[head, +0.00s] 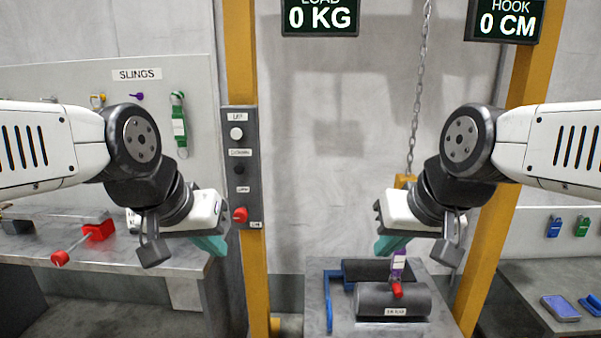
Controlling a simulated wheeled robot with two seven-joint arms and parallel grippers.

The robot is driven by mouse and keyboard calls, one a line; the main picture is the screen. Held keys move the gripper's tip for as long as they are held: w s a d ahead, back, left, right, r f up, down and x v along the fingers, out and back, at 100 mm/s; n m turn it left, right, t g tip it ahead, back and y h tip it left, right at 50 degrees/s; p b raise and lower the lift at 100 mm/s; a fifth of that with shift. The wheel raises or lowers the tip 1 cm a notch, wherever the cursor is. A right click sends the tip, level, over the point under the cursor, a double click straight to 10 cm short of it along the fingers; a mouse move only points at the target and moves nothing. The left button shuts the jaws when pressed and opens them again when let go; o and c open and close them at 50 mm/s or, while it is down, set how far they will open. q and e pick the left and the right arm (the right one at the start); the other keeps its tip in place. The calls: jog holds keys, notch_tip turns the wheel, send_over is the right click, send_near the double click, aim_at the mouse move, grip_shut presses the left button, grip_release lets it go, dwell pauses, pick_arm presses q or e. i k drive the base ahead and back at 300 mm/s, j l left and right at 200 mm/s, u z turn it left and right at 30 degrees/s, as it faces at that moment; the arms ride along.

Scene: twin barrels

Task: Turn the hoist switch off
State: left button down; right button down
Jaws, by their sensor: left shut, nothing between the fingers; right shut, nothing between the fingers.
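The grey control panel (251,150) is fixed to the left yellow post. It carries a white button (236,133) at the top, a dark button (239,169) below it, and a red knob (240,214) at the bottom, with small labels I cannot read surely. The red knob looks like the hoist switch; its setting is not clear. My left gripper (212,245), with teal fingertips, is shut and empty, just below and left of the red knob in the picture.
Two dark barrels (380,302) lie on a grey stand (316,285), with a purple-and-white tagged piece and red end on top. A chain (418,85) hangs above. Displays read 0 KG (320,18) and 0 CM (505,22). A left bench (150,258) holds red parts.

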aim_at(240, 216)
jog(key=z, duration=1.25)
jog(key=u, duration=1.75)
jog(key=k+j, duration=0.1)
jog(key=j, duration=0.25)
jog(key=k+j, duration=0.15)
jog(key=j, duration=0.15)
jog(key=k+j, duration=0.1)
jog(key=j, duration=0.25)
jog(key=k+j, duration=0.15)
jog(key=j, duration=0.15)
